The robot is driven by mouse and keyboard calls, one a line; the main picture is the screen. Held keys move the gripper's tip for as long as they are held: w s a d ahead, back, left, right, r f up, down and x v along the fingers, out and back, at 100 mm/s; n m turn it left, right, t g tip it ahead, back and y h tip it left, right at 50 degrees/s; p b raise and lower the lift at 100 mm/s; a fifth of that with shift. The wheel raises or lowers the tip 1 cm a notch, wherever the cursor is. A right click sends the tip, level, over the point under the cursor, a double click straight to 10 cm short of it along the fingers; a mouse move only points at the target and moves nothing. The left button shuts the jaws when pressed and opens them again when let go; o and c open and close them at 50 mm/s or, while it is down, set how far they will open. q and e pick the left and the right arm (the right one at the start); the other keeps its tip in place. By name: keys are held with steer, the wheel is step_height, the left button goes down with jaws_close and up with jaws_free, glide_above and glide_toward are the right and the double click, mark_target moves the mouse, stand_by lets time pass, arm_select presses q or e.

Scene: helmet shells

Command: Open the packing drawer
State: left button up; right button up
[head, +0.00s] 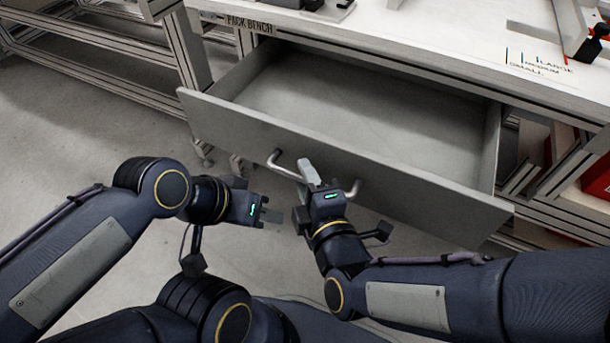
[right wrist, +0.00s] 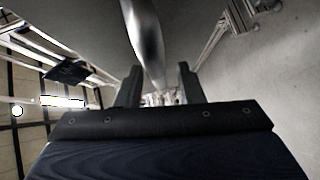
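The packing drawer (head: 330,172) under the bench top is pulled well out, and its inside looks empty. A bar handle (head: 284,172) is on its front panel. My right gripper (head: 305,192) is at this handle, one finger above the bar and one below. In the right wrist view the bar (right wrist: 148,45) runs between the two spread fingers (right wrist: 159,88), with a gap showing beside it. My left gripper (head: 270,208) is left of the right one, in front of the drawer and clear of it. Its fingers are too small to judge.
The pack bench (head: 400,38) top spans above the drawer, with a size-marked area (head: 540,65) and dark fixtures at the back right. A red bin (head: 597,180) is under the bench at the right. Metal frame racks stand at the left. The floor (head: 80,130) at left is clear.

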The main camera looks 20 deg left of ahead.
steer(key=p+v, duration=0.1)
steer(key=v, duration=0.6)
steer(key=shift+p, duration=0.35)
